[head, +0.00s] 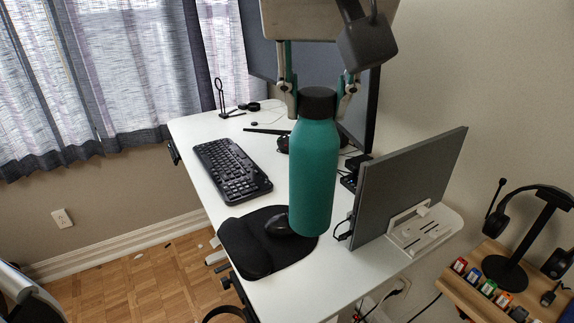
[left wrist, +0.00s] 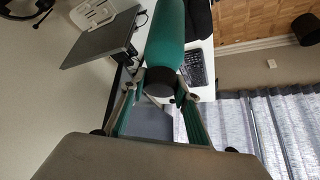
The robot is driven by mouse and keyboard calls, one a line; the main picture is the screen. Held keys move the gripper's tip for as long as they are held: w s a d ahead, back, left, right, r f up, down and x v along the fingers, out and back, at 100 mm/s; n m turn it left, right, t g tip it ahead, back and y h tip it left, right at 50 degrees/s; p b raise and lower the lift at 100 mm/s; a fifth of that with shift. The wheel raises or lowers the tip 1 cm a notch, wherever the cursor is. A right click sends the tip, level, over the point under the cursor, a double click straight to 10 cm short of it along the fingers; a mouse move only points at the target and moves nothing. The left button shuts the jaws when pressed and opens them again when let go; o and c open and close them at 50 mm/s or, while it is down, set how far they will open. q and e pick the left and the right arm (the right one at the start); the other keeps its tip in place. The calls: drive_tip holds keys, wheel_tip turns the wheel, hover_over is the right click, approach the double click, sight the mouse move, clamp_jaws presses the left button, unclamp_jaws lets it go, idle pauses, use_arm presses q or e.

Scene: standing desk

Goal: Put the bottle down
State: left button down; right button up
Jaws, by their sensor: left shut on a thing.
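A teal bottle (head: 313,175) with a black cap hangs upright in the middle of the head view, in front of the white standing desk (head: 355,270). My left gripper (head: 318,92) comes from above and is shut on the bottle at its cap and neck. In the left wrist view the bottle (left wrist: 166,45) sits between the fingertips of the gripper (left wrist: 161,84). The bottle's lower end overlaps the mouse and mouse pad in the head view; I cannot tell how high it is above the desk. My right gripper is not in view.
A black keyboard (head: 232,170) lies left of the bottle. A mouse pad (head: 253,250) with a dark mouse (head: 278,225) lies near the front. A grey monitor (head: 410,185) stands to the right. A headset stand (head: 520,240) is on a wooden surface at far right.

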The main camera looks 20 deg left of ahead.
sight(309, 222)
use_arm(q)
wheel_tip(309, 222, down, 14)
drive_tip(key=b, duration=0.2)
drive_tip(key=shift+f+b, duration=0.15)
drive_tip(key=shift+b, duration=0.25)
drive_tip(key=shift+f, duration=0.7)
wheel_tip(309, 222, down, 4)
drive_tip(key=shift+r+b, duration=0.1)
drive_tip(key=shift+b, duration=0.3)
drive_tip(key=shift+f, duration=0.25)
drive_tip(key=c, duration=1.6)
unclamp_jaws()
drive_tip(key=shift+c, duration=0.2)
drive_tip(key=shift+o, duration=0.6)
